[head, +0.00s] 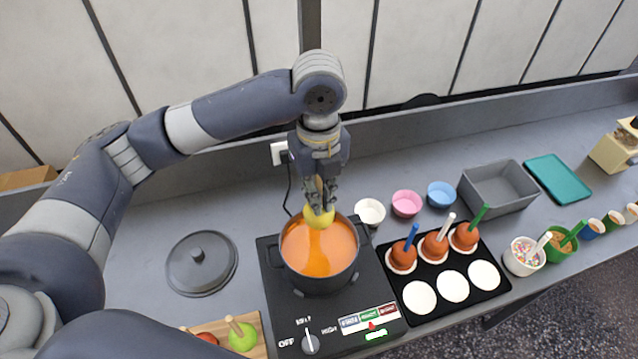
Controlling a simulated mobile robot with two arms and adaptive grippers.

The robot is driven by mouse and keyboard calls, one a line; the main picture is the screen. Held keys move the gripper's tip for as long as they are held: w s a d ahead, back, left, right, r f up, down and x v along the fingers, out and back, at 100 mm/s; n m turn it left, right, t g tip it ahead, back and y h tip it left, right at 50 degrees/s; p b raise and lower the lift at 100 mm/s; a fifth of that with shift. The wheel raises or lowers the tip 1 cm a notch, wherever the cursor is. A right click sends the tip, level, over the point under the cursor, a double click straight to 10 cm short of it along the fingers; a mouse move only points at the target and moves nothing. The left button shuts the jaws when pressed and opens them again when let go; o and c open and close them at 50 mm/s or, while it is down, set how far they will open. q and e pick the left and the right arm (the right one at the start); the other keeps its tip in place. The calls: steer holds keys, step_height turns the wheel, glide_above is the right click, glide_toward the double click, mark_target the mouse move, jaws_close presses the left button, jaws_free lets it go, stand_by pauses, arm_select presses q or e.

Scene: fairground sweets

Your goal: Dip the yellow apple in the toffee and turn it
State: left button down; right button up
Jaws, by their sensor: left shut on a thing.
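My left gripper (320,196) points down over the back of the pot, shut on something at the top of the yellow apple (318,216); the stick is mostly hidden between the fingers. The apple is at the pot's far inner side, above or just touching the orange toffee (318,253); I cannot tell which. A yellowish streak shows in the toffee below it. The dark pot (320,284) stands on a black hot plate (340,322) with a knob and a small display panel. My right gripper is not in view.
A pot lid (201,262) lies left of the hot plate. A board (262,345) holds a green apple (242,337) and a red one. Coated apples (434,248) stand in a black tray (452,312) at right. Bowls (406,203), a grey bin (499,188) and topping cups (524,258) are further right.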

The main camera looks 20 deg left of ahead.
mark_target(319, 217)
arm_select(q)
steer(key=f+b, duration=0.1)
steer(key=s+f+b, duration=0.1)
steer(key=b, duration=0.1)
steer(key=shift+d+f, duration=0.15)
steer(key=shift+f, duration=0.25)
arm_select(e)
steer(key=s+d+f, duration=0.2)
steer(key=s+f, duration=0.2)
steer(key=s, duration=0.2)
arm_select(q)
steer(key=f+b, duration=0.2)
steer(key=shift+w+f+b, duration=0.2)
steer(key=shift+f+b, duration=0.1)
steer(key=shift+f, duration=1.05)
steer(key=shift+f+b, duration=1.4)
steer(key=shift+f, duration=2.45)
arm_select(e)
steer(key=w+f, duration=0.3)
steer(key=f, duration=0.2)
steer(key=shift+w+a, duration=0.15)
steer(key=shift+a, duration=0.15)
